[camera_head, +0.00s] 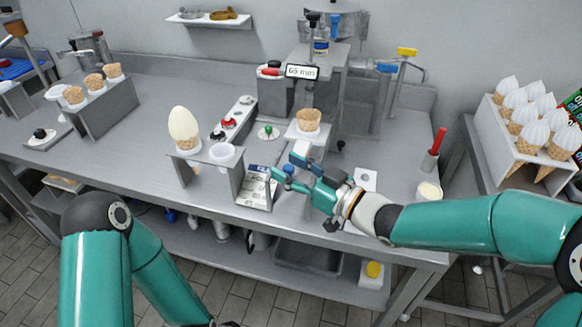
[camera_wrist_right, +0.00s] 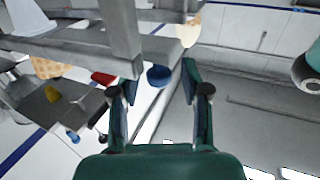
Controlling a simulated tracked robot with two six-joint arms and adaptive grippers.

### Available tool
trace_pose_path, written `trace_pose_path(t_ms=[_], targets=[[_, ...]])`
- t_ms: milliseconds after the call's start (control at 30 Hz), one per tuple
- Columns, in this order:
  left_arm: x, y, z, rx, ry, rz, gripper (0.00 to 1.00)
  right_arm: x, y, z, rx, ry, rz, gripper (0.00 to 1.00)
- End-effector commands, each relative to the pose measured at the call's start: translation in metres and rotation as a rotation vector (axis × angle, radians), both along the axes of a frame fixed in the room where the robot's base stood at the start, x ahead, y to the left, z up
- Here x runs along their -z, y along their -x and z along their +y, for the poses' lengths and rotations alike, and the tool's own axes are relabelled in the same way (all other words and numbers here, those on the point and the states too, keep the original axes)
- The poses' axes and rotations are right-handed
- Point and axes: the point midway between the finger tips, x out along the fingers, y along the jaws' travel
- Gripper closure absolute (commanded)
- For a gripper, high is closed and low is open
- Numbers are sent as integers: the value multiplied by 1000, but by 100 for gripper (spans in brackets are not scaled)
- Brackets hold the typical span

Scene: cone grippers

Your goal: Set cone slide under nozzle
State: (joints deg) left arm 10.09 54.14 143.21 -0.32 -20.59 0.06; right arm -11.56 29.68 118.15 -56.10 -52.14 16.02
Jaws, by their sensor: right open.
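A waffle cone (camera_head: 309,120) stands upright in a holder on the pale cone slide (camera_head: 296,133), in front of the dispensing machine (camera_head: 338,68). No nozzle can be made out clearly in the head view; the cone stands below and in front of the "65 mm" display (camera_head: 302,72). My right gripper (camera_head: 287,167) is open, in front of and below the slide. A blue knob (camera_head: 289,170) lies between its fingers; it also shows in the right wrist view (camera_wrist_right: 158,76), near the fingertips and not clasped. My left arm shows at lower left, but its gripper is out of view.
A red-handled tool (camera_head: 433,150) stands at right. A rack of filled cones (camera_head: 526,150) is farther right.

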Motion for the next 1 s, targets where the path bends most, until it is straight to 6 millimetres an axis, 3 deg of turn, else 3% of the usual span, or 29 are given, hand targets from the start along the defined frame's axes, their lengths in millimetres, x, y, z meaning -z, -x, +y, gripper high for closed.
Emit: trace_pose_path(t_ms=[600,1000], targets=[[0,0,0,0,0,0,53,1,57,-88,6,0,1,54],[1,0,0,0,0,1,53,1,64,-96,2,-1,1,54]])
